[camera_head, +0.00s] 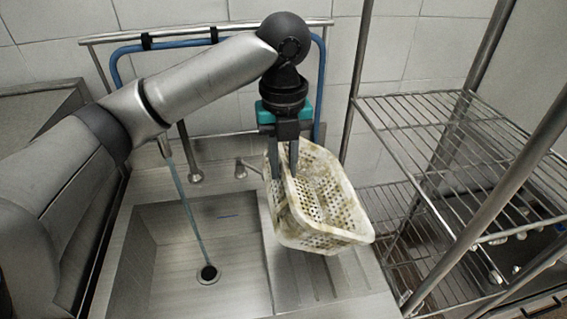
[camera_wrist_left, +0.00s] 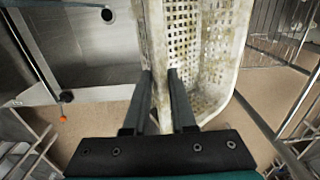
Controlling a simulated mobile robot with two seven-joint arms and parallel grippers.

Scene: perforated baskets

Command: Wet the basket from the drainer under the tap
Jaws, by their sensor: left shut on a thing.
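The perforated white basket (camera_head: 325,205) has brownish stains and hangs over the drainer (camera_head: 335,275) to the right of the sink, clear of the basin. My left gripper (camera_head: 284,165) is shut on the basket's left wall. In the left wrist view the fingers (camera_wrist_left: 160,110) pinch the wall of the basket (camera_wrist_left: 205,60). The tap (camera_head: 165,148) stands at the back of the sink, partly hidden behind my left arm. A thin stream of water (camera_head: 188,215) falls from it towards the drain hole (camera_head: 208,273). My right gripper is not in view.
The sink basin (camera_head: 160,255) is empty apart from the water stream. A wire shelf rack (camera_head: 440,125) with metal posts stands close on the right. A blue hose (camera_head: 120,60) and a rail run along the tiled back wall.

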